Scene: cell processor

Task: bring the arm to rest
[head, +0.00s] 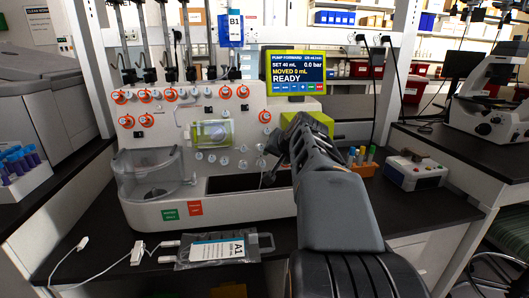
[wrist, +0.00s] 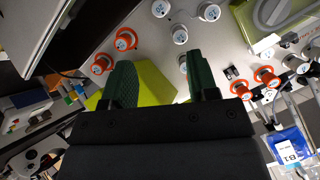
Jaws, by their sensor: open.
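My arm (head: 335,190) reaches up from the lower right toward the cell processor (head: 235,208). In the head view my gripper is at the arm's far end, in front of the processor's right side, mostly hidden by the arm. In the wrist view my gripper (wrist: 162,85) shows two green fingers spread apart with nothing between them. A yellow-green block (wrist: 155,84) on the processor lies behind the fingers. White and orange-ringed knobs fill the panel ahead of them.
A screen (head: 296,73) reading READY stands above the processor. A bag labelled A1 (head: 218,250) lies on the bench front. A blue B1 bag (head: 230,30) hangs above. Tubes (head: 361,155) and a small box with buttons (head: 415,172) stand right of my arm.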

